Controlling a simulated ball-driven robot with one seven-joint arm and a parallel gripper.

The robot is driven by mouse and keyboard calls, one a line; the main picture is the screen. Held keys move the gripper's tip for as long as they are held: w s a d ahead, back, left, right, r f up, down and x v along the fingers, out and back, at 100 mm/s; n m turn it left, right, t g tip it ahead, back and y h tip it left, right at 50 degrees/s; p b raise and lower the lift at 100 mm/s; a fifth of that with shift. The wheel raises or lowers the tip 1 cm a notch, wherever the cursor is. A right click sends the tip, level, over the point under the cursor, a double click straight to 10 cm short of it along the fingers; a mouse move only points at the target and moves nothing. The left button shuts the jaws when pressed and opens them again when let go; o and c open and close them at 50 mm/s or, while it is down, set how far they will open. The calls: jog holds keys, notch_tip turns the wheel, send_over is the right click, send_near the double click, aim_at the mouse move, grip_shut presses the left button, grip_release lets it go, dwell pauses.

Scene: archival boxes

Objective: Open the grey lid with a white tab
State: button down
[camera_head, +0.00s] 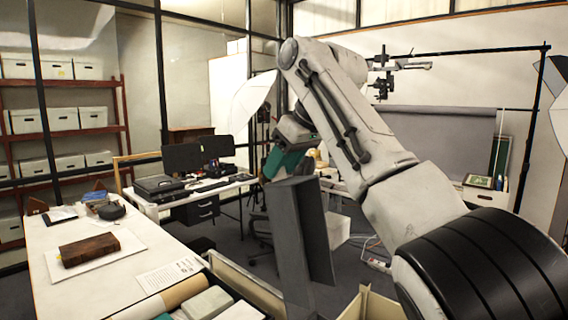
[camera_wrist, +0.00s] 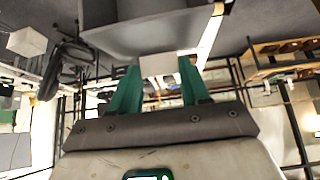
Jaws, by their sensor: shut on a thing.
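The grey lid (camera_head: 290,235) stands steeply upright in the middle of the head view, its side wall facing right. In the wrist view the lid (camera_wrist: 150,35) fills the top centre. My gripper (camera_head: 285,162) is at the lid's upper edge in the head view. In the wrist view its green fingers (camera_wrist: 158,74) are closed on the white tab (camera_wrist: 158,65) at the lid's edge. The tab is hidden in the head view.
An open cream box (camera_head: 245,286) holding a roll and grey-green packets sits at the lower left of the lid. Another cream box edge (camera_head: 370,304) shows at the lower right. A white table (camera_head: 100,275) with a brown book (camera_head: 90,249) stands at left.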

jog(key=c, duration=0.5)
grip_release()
jog(key=shift+r, duration=0.15)
jog(key=b+v, duration=0.2)
jog(key=v, duration=0.8)
jog(key=shift+s+d+r, duration=0.15)
jog(key=shift+d+r, duration=0.05)
